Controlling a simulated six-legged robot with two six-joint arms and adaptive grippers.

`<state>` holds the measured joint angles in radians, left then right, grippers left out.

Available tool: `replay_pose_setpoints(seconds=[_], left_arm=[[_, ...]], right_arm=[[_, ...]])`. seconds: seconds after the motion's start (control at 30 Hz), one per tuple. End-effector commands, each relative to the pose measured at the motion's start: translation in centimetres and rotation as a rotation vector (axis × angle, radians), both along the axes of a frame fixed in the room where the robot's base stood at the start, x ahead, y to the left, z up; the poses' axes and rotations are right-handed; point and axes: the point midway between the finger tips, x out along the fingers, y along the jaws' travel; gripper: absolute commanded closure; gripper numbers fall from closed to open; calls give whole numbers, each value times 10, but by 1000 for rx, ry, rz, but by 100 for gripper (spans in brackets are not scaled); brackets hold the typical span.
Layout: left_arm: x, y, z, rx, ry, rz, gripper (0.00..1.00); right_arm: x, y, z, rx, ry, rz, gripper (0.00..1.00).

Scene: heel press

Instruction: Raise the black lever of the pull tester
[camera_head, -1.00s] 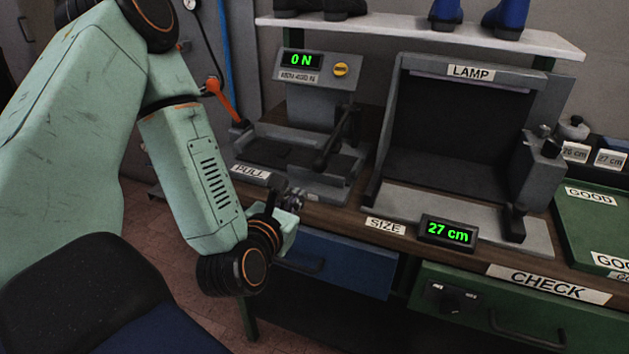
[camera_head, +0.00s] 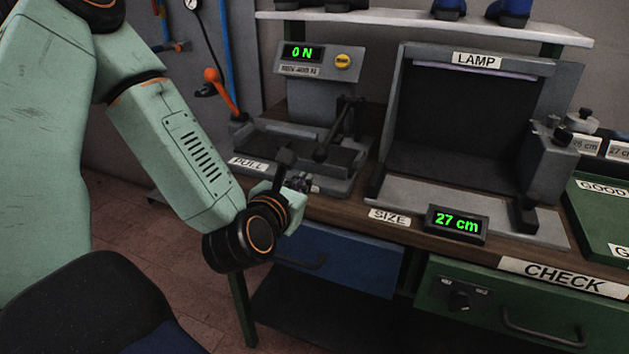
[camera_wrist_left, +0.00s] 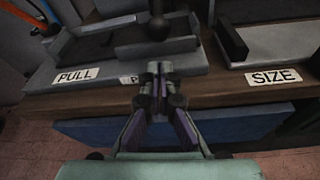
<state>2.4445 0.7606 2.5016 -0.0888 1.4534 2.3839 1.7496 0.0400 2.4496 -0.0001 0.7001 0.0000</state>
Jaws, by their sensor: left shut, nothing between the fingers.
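The grey pull tester (camera_head: 318,100) stands at the back left of the bench, its display reading 0 N. Its black lever (camera_head: 335,130) slants down toward me and ends in a round knob. My left gripper (camera_head: 302,182) is shut and empty at the tester's front edge, below and slightly left of the knob in the head view. In the left wrist view the shut fingertips (camera_wrist_left: 159,70) point at the tester, and the dark lever knob (camera_wrist_left: 158,28) shows just beyond them. A gap seems to remain between them. My right gripper is not in view.
The lamp box (camera_head: 470,120) stands right of the tester, with the size display (camera_head: 456,224) reading 27 cm in front. A blue drawer (camera_head: 335,260) lies below the gripper. An orange-handled lever (camera_head: 218,85) is on the left. A shelf (camera_head: 420,22) with footwear hangs above.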

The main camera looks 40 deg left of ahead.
Motion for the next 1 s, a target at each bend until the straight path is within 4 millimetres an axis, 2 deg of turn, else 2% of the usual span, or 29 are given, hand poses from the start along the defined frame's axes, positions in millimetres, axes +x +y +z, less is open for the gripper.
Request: replay_pose_setpoints(seconds=[0.03,0.2,0.4,0.6,1.0], left_arm=[[12,4,-3,11,0,-1,100],[40,12,-10,9,1,-1,100],[61,19,-15,5,0,1,100],[68,20,-16,3,1,0,100],[68,20,-14,2,5,0,100]], right_arm=[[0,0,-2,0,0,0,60],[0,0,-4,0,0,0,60],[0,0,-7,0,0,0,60],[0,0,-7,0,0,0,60],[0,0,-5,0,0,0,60]])
